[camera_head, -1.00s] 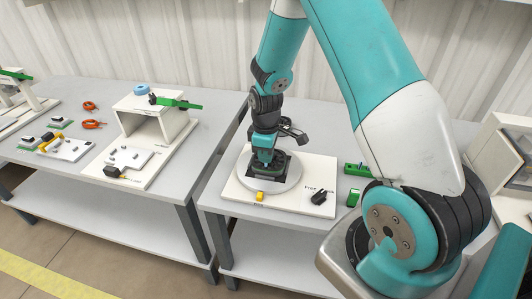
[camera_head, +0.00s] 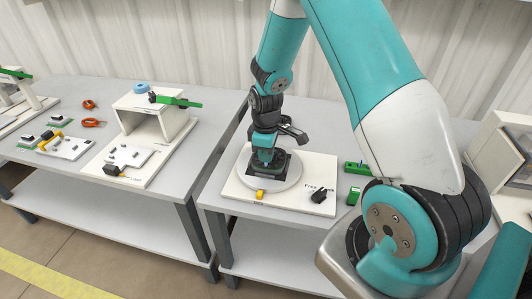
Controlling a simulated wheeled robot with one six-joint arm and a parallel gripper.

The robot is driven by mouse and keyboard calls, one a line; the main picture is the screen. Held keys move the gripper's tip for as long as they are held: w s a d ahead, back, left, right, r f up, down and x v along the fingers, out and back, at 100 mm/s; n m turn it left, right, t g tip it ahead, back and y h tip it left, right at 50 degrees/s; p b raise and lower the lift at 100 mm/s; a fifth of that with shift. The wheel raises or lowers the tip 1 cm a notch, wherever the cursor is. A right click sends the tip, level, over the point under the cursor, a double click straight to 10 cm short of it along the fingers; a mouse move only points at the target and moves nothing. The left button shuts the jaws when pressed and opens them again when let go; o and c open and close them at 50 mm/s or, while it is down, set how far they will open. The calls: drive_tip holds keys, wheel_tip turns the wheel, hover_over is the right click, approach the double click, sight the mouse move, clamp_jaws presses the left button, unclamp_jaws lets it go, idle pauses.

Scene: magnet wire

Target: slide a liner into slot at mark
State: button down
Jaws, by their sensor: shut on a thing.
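My gripper (camera_head: 266,163) points down at a dark block (camera_head: 283,168) on a round pale disc (camera_head: 290,182). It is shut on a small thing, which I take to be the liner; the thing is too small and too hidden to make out. The disc sits on a white board (camera_head: 232,194) on the near table. The slot and its mark cannot be made out, as my gripper covers much of the block. Whether the held thing touches the block cannot be told from here.
A yellow piece (camera_head: 260,194) stands at the board's front, and a black piece (camera_head: 319,196) lies at its right beside printed text. Green parts (camera_head: 355,196) lie right of the board. A second table at left holds a white stand (camera_head: 136,118) and several tools.

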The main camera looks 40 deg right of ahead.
drive_tip(key=shift+f+b, duration=0.45)
drive_tip(key=shift+f, duration=0.3)
idle(0.3)
drive_tip(key=c, duration=1.1)
unclamp_jaws()
drive_tip(key=shift+c, duration=0.2)
drive_tip(key=shift+r+p, duration=2.2)
drive_tip(key=shift+r, duration=0.4)
wheel_tip(320, 180, up, 17)
drive_tip(key=shift+r+b, duration=0.15)
drive_tip(key=shift+b, duration=0.15)
